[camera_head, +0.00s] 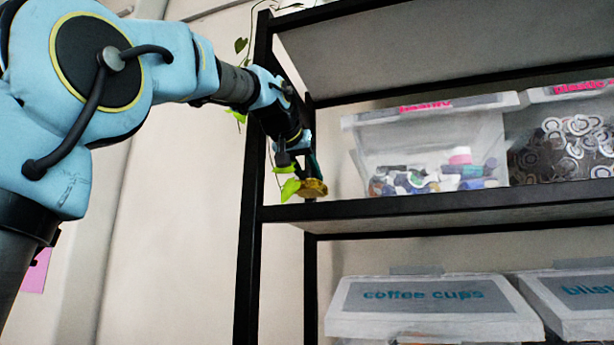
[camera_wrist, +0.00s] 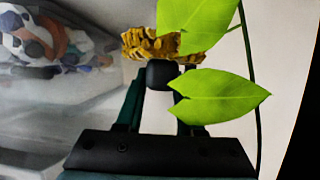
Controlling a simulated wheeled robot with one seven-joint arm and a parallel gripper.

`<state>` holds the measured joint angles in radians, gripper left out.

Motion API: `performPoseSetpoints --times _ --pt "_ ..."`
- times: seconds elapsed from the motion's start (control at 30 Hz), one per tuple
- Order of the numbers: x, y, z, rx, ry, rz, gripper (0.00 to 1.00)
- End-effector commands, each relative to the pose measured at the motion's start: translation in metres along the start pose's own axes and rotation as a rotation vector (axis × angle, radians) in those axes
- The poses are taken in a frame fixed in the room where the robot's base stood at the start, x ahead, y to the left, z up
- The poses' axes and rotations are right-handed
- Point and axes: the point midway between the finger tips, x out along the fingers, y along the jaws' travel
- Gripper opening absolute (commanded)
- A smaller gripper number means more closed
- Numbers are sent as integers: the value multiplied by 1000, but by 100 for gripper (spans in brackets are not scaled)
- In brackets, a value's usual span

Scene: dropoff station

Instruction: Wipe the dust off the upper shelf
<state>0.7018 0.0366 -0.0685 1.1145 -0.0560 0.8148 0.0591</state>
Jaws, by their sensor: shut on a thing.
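My gripper (camera_head: 308,172) is at the left end of the upper shelf (camera_head: 440,206), by the black upright. It is shut on a yellow-brown, rough-textured sponge (camera_head: 313,188), which is at the level of the shelf board; I cannot tell whether it touches. In the wrist view, the sponge (camera_wrist: 135,46) shows beyond my gripper (camera_wrist: 160,75), partly covered by a leaf. The shelf is a black-framed board seen nearly edge-on, so its top is mostly hidden. I cannot make out any dust.
A clear bin (camera_head: 430,150) of mixed small items stands on the shelf right of my gripper, with another bin (camera_head: 565,140) beside it. Green vine leaves (camera_head: 290,188) hang close to the gripper; two leaves (camera_wrist: 222,97) cross the wrist view. Lidded boxes (camera_head: 430,308) stand below.

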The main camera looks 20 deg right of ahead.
Motion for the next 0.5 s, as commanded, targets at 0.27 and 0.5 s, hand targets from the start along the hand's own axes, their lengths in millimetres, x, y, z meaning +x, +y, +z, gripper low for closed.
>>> performPoseSetpoints --times 0.27,0.5 --pt "-5 27 -13 -1 1 -1 0" --pt "2 26 5 -1 0 -1 0"
